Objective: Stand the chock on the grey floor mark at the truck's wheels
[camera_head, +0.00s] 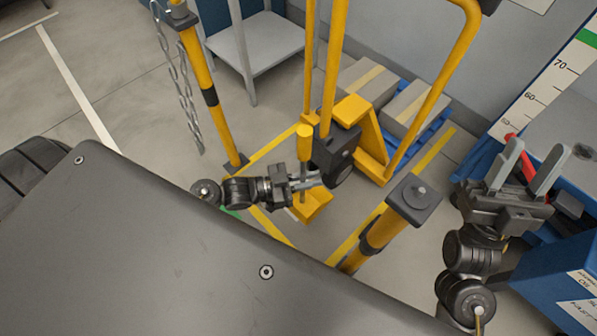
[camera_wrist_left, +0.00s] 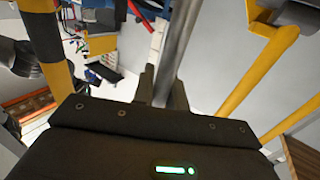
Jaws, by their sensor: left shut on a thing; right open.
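The chock (camera_head: 313,208) is a yellow block with an upright grey rod and a yellow grip (camera_head: 304,140) on top. My left gripper (camera_head: 304,180) is shut on the rod between grip and block. In the left wrist view the grey rod (camera_wrist_left: 176,45) passes between the fingers. I cannot tell whether the block touches the floor. My right gripper (camera_head: 525,170) is open and empty at the right, its fingers pointing up in the picture.
A yellow post (camera_head: 203,80) with a chain (camera_head: 178,85) stands left of the chock; another yellow post (camera_head: 375,235) stands close on the right. Behind are a yellow pallet truck (camera_head: 372,140) and cartons (camera_head: 405,105). A blue bench (camera_head: 555,275) is right. Floor (camera_head: 130,75) at far left is clear.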

